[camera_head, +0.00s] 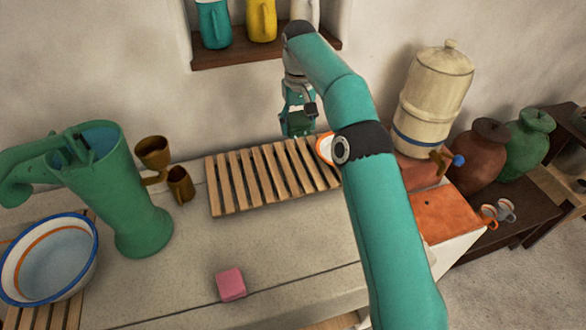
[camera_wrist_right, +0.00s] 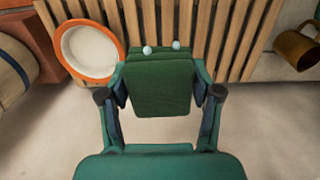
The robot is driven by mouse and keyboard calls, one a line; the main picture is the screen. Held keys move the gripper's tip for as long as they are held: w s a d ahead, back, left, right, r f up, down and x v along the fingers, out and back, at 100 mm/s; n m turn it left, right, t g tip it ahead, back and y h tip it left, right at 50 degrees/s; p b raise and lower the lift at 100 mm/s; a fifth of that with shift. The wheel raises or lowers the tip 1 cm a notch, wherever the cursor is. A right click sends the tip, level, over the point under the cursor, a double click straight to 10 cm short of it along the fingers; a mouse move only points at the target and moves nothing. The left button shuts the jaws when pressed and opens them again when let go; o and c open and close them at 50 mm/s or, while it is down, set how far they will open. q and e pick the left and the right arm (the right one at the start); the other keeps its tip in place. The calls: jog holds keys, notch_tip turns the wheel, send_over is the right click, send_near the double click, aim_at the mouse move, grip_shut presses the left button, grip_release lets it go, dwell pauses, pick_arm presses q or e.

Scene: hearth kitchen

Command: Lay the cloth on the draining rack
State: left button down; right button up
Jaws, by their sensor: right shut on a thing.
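My right gripper (camera_head: 299,108) is shut on a green folded cloth (camera_wrist_right: 160,85), which hangs in its fingers. In the head view the cloth (camera_head: 297,126) shows small below the fingers, at the back edge of the draining rack. The draining rack (camera_head: 240,184) is a frame of pale wooden slats lying on the counter by the wall. In the wrist view the cloth overlaps the edge of the slats (camera_wrist_right: 225,40); I cannot tell whether it touches them. My left gripper is not in view.
An orange-rimmed white dish (camera_wrist_right: 88,50) is at the rack's right end in the head view. Brown cups (camera_head: 180,185) and a green pump (camera_head: 125,195) stand left of the rack. A pink block (camera_head: 231,284) lies in front. A cream water urn (camera_head: 436,95) stands right. The counter before the rack is mostly clear.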

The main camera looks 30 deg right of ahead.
notch_tip(320, 180, down, 6)
jog(key=b, duration=0.2)
jog(key=p, duration=0.1)
send_over(297, 180)
notch_tip(297, 180, down, 8)
jog(key=shift+s+f, duration=0.1)
jog(key=shift+f, duration=0.1)
jog(key=shift+f+p, duration=0.5)
jog(key=shift+f, duration=2.05)
jog(key=o, duration=1.2)
notch_tip(297, 180, up, 12)
jog(key=shift+r+b, duration=0.1)
jog(key=shift+b, duration=0.9)
